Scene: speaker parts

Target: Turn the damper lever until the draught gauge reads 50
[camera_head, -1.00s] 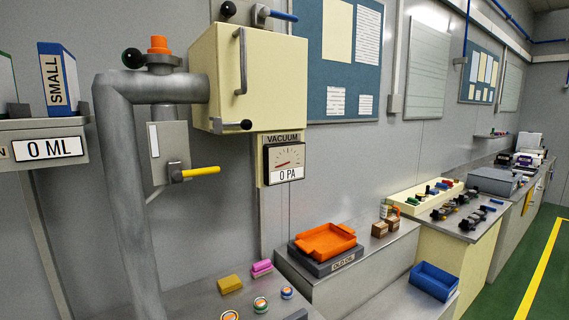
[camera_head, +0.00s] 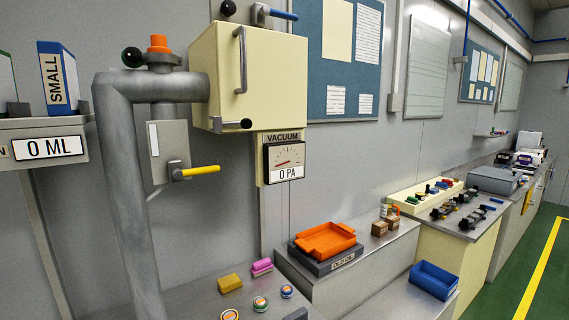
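The gauge (camera_head: 283,157) is labelled VACUUM and hangs under a cream cabinet. Its display reads 0 PA and its needle points to the lower left. A lever with a yellow handle (camera_head: 201,171) sticks out to the right, nearly level, from a grey plate (camera_head: 168,140) below the thick grey pipe. A blue-handled lever (camera_head: 283,14) is above the cabinet. No lever carries a readable damper label, so I cannot tell for certain which is the damper lever. Neither of my grippers is in view.
The cream cabinet (camera_head: 215,70) and grey pipe (camera_head: 125,190) stand out from the wall around the yellow lever. A shelf sign (camera_head: 48,148) reads 0 ML. Below are an orange tray (camera_head: 325,240), a blue bin (camera_head: 434,281) and small parts. Open floor lies at the right.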

